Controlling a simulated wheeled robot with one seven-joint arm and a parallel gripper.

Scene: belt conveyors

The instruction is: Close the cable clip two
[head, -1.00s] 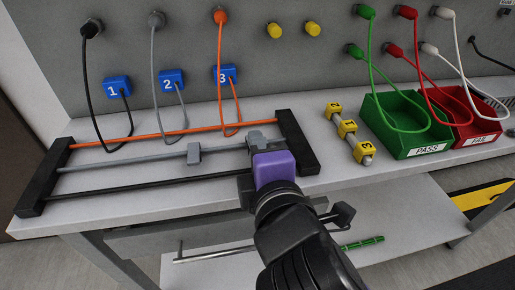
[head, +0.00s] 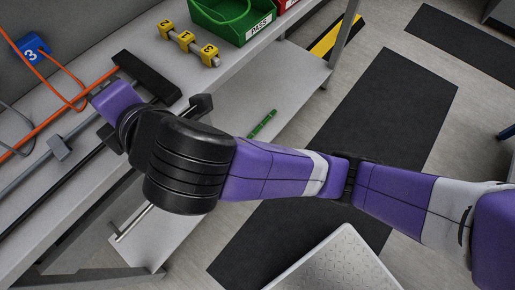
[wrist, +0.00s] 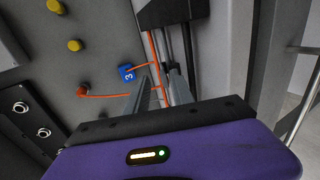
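A grey clip block (head: 58,148) sits on the grey cable (head: 82,125) of the rack in the head view. I cannot tell whether it is open or shut. My gripper (wrist: 158,74) is over the right end of the rack, near the black end bar (head: 148,75). In the wrist view its two grey fingers are apart, with the orange cable (wrist: 153,45) showing beyond and between them. In the head view the fingers are mostly hidden behind the purple gripper body. Nothing is clearly held.
A rod with yellow blocks marked 2 (head: 167,27), 1 and 3 lies beyond the rack. A green PASS bin (head: 238,38) stands past it. Blue tag 3 (head: 31,47) is on the back panel. A green item (head: 262,124) lies on the lower shelf.

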